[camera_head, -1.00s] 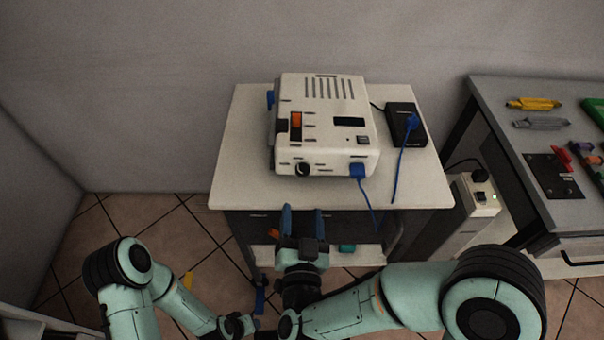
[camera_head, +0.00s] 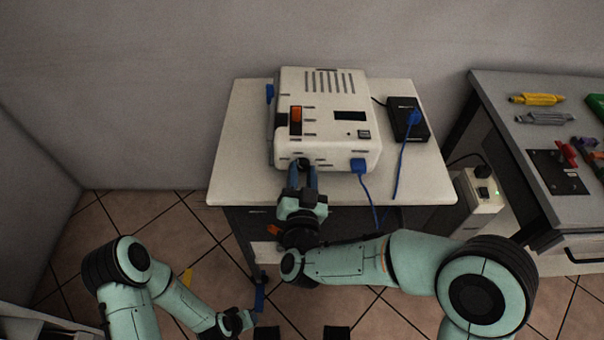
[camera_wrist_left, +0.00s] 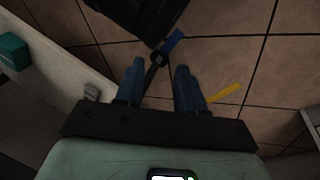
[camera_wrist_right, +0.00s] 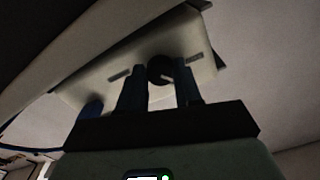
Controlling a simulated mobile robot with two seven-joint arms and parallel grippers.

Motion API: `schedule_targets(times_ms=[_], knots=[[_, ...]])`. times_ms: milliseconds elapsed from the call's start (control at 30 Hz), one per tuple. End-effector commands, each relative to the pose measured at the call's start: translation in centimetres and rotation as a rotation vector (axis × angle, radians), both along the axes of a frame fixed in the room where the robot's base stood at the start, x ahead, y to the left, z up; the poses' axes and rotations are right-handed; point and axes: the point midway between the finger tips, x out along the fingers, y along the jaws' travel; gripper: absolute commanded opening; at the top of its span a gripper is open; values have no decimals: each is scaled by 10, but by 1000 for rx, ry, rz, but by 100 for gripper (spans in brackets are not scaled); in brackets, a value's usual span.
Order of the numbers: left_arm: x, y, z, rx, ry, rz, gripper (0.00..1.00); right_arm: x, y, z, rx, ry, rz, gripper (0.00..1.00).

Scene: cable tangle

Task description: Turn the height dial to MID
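The white device (camera_head: 325,100) stands on a small white table. Its dark round dial (camera_head: 303,163) is on the front face, at the left. My right gripper (camera_head: 303,173) is at the dial, its blue fingers pointing at the front face. In the right wrist view the dial (camera_wrist_right: 160,69) with a light pointer mark lies between the two open fingertips (camera_wrist_right: 160,80); a gap seems to remain on each side. The labels around it are too small and dark to read. My left gripper (camera_wrist_left: 160,68) is open and empty, low over the floor.
A blue plug (camera_head: 359,165) with a hanging cable sits right of the dial on the front. A black power box (camera_head: 407,119) with a blue plug is on the table at right. A grey workbench (camera_head: 500,110) with tools stands further right.

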Motion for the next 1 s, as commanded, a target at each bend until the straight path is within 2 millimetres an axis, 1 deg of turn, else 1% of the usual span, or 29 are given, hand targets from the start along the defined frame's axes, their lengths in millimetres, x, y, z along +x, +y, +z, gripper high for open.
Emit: schedule_targets(times_ms=[33,67,100,233,367,433,500,600,733,967,1000], knots=[[0,0,0,0,0,0,38,0,0,0,0,0,0,17],[0,0,0,0,0,0,38,0,0,0,0,0,0,7],[0,0,0,0,0,0,38,0,0,0,0,0,0,3],[2,1,-2,2,-4,1,38,0,0,0,17,-1,0,3],[13,8,-16,20,-31,16,38,0,1,-2,137,-3,1,3],[5,12,-30,22,-1,20,38,0,1,-3,232,-2,0,3],[-9,14,-41,20,44,21,38,0,1,-3,307,-2,-1,2],[-22,15,-50,17,87,23,38,0,1,-3,386,1,-1,3],[-29,16,-54,17,110,24,38,-1,1,-2,430,5,0,3],[-28,16,-53,17,110,24,38,-1,2,-4,429,12,1,3],[-28,16,-53,16,110,24,38,-1,2,-4,429,13,1,37]])
